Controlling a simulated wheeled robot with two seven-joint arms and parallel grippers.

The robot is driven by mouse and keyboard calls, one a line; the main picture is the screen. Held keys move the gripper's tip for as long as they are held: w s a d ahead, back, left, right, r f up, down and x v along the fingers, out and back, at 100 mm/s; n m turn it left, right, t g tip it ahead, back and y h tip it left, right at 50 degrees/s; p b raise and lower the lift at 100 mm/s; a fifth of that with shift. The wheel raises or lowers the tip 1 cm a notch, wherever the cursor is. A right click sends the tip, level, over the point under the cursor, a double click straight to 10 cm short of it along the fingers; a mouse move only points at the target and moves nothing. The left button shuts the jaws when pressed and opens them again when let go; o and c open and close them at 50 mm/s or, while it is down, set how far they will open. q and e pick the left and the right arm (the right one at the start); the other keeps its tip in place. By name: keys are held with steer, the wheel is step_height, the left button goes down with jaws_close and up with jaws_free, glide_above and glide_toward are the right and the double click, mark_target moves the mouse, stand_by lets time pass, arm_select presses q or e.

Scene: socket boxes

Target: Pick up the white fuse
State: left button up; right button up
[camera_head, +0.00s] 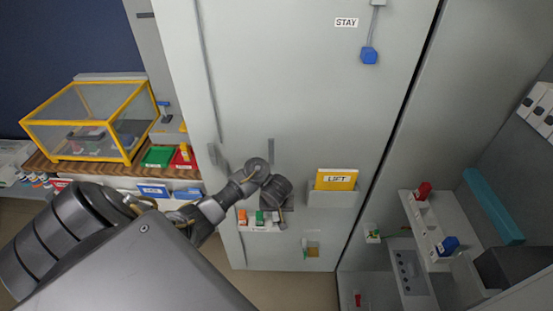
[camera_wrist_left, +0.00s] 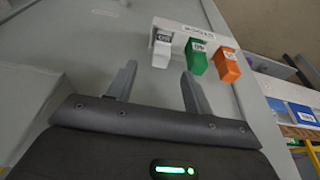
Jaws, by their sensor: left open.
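The white fuse (camera_wrist_left: 162,52) hangs on a small labelled rack (camera_wrist_left: 205,36) on the grey cabinet door, at the left end of the row in the left wrist view. A green fuse (camera_wrist_left: 197,58) and an orange fuse (camera_wrist_left: 228,66) sit beside it. My left gripper (camera_wrist_left: 160,78) is open and empty, with its two fingers pointing at the rack; the white fuse shows beyond the gap between them, apart from them. In the head view my left wrist is at the rack's right end and partly hides it. My right gripper is in neither view.
A yellow LIFT card (camera_head: 336,180) sits in a grey holder right of my wrist. A blue plug (camera_head: 369,55) hangs above. A yellow-framed clear case (camera_head: 90,115) and coloured bins stand on a shelf at left. A shelf with red and blue parts is at right.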

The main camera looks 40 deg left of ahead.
mark_target(276, 215)
arm_select(q)
steer(key=b+x, duration=0.1)
steer(key=x, duration=0.2)
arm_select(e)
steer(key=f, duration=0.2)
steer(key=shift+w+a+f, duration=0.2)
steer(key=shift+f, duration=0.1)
arm_select(q)
steer(key=b+x, duration=0.4)
steer(key=shift+a+f, duration=0.2)
steer(key=shift+w+a+f, duration=0.1)
steer(key=shift+w+f, duration=0.1)
steer(key=shift+f, duration=0.15)
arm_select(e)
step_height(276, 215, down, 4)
arm_select(q)
steer(key=shift+r, duration=0.1)
steer(key=shift+s, duration=0.1)
steer(key=shift+c, duration=0.8)
steer(key=c, duration=0.8)
steer(key=shift+c, duration=0.2)
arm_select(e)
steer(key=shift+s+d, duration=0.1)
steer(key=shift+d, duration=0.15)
